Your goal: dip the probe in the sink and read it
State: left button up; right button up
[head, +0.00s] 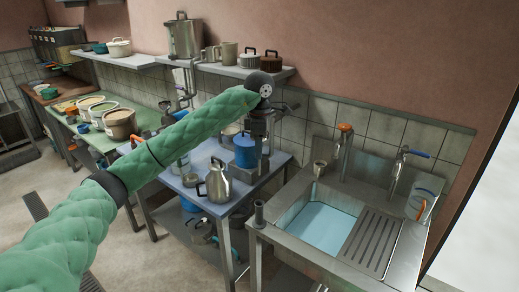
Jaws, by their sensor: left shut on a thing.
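The steel sink (287,219) is at the right and holds pale blue water (318,227). My left arm reaches in from the left, and its dark gripper (268,113) is above the blue-topped table, to the left of and higher than the sink. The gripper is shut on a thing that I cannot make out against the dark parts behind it. I cannot pick out the probe or any reading. My right gripper is not in view.
A ridged drainboard (371,243) and a tap (400,170) are beside the basin. A steel pitcher (217,184) and a blue container (245,151) stand on the blue-topped table (190,181). A wall shelf (240,70) holds pots behind my arm.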

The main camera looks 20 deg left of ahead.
pick_arm(q)
jog(key=shift+r+p, duration=1.25)
jog(key=shift+r, duration=2.3)
jog(key=shift+f, duration=0.1)
